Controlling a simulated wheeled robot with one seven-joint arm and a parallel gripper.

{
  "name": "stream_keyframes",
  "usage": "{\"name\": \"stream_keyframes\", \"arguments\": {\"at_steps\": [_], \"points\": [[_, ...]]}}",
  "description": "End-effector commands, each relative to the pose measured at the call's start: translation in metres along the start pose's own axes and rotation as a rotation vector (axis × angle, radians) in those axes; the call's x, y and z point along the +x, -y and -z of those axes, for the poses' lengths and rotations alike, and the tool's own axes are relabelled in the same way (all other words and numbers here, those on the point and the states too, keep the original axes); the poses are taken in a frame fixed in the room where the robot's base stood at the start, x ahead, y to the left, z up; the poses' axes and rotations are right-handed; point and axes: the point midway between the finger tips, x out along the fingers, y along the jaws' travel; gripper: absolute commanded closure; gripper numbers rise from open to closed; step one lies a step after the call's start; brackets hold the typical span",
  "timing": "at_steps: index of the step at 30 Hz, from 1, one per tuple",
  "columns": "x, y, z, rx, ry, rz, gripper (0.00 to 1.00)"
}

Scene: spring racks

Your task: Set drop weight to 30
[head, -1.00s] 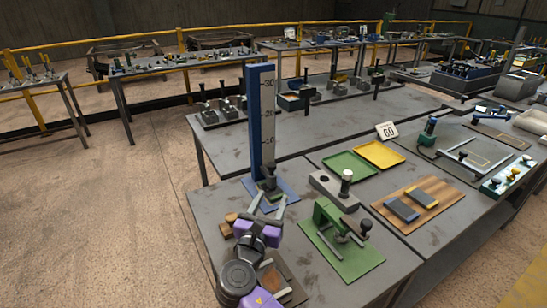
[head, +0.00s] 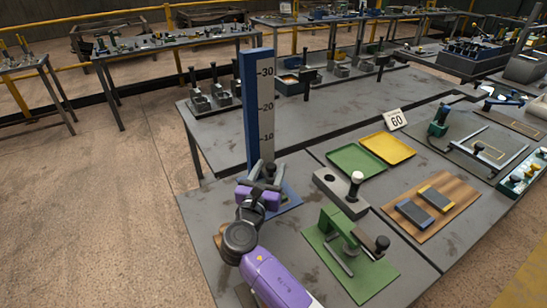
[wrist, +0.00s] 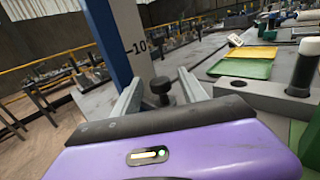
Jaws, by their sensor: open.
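The drop weight stand is a tall blue column (head: 250,105) with a pale scale (head: 266,100) marked 10, 20 and 30, rising from a blue base (head: 290,200) at the near table's left corner. In the wrist view, the scale (wrist: 140,50) shows its 10 mark ahead. A black knob (wrist: 160,87) sits low in front of the scale, between my fingers. My gripper (wrist: 160,78) is open, with one finger on each side of the knob; I cannot tell whether either touches it.
A green clamp fixture (head: 345,245) and a grey block with a white-topped knob (head: 341,192) stand right of the column. Behind are green (head: 356,160) and yellow (head: 387,148) trays and a 60 sign (head: 396,119). Open floor lies left.

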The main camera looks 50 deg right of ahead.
Motion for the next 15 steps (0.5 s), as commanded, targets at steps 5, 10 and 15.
{"name": "stream_keyframes", "arguments": {"at_steps": [5, 10, 15], "points": [[0.028, -0.001, -0.001, 0.002, 0.000, 0.000, 0.50], [0.043, 0.000, -0.001, 0.001, 0.000, -0.001, 0.50], [0.047, -0.001, 0.000, 0.001, 0.000, -0.001, 0.50]]}}
